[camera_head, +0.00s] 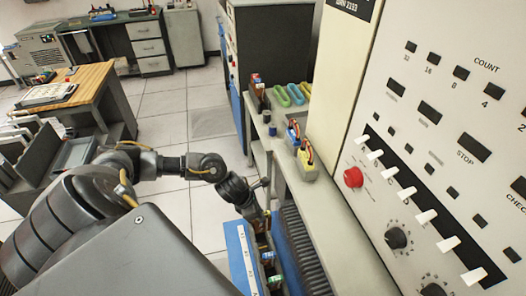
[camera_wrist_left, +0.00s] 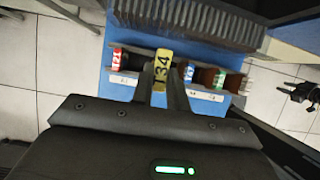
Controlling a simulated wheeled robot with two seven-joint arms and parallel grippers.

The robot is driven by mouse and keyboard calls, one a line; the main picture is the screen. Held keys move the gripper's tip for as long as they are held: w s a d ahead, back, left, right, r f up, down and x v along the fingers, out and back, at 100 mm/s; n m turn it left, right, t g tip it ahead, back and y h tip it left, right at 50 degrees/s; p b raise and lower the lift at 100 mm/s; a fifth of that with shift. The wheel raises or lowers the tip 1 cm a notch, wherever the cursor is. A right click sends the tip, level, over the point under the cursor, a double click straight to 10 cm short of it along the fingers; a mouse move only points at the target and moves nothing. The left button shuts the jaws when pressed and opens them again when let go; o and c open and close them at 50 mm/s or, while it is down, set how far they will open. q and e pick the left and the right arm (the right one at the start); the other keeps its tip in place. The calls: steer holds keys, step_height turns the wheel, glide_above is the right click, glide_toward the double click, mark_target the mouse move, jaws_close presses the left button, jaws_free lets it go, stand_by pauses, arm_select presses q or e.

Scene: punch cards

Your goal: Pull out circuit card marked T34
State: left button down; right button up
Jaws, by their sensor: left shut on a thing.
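The yellow-labelled card reading T34 (camera_wrist_left: 162,72) stands in a row of cards in the left wrist view. My left gripper (camera_wrist_left: 164,93) is shut on it, one dark finger on each side. How far the card sits in its slot is hidden. The blue card rack (camera_wrist_left: 118,89) holds neighbouring cards with red (camera_wrist_left: 118,57), blue (camera_wrist_left: 190,73) and green (camera_wrist_left: 219,79) labels. In the head view my left gripper (camera_head: 264,208) reaches down over the blue rack (camera_head: 237,247). My right gripper is not clearly in view.
A grey bench (camera_head: 338,235) with coloured parts (camera_head: 300,150) runs right of the rack. A tall control panel (camera_head: 440,120) with switches stands close on the right. A wooden-topped desk (camera_head: 85,82) stands at the left. Tiled floor (camera_head: 165,125) is open between them.

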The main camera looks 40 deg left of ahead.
arm_select(q)
steer(key=shift+r, duration=0.3)
steer(key=shift+r+p, duration=2)
steer(key=shift+r, duration=0.95)
